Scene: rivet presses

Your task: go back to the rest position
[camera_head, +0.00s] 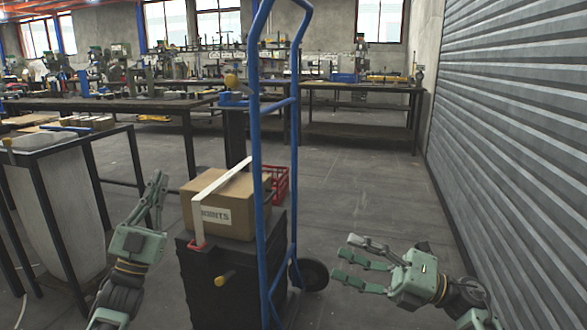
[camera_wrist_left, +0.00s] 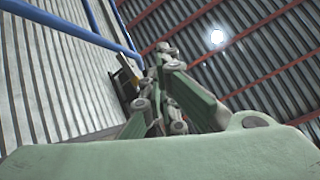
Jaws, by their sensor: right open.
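My left gripper (camera_head: 158,188) is at the lower left of the head view, its fingers pointing up, left of the cardboard box. The fingers overlap there, so I cannot tell whether they are apart. In the left wrist view its fingers (camera_wrist_left: 168,85) rise from the green palm against the roof, and I see nothing held. My right gripper (camera_head: 345,262) is at the lower right, open and empty, its fingers pointing left over the floor toward the blue hand truck (camera_head: 258,170).
A cardboard box (camera_head: 228,215) with a white strip across it sits on a dark cabinet (camera_head: 215,275). A red crate (camera_head: 281,184) is behind the truck. Workbenches (camera_head: 110,104) line the left and back. A corrugated shutter (camera_head: 520,130) closes the right. Floor between truck and shutter is clear.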

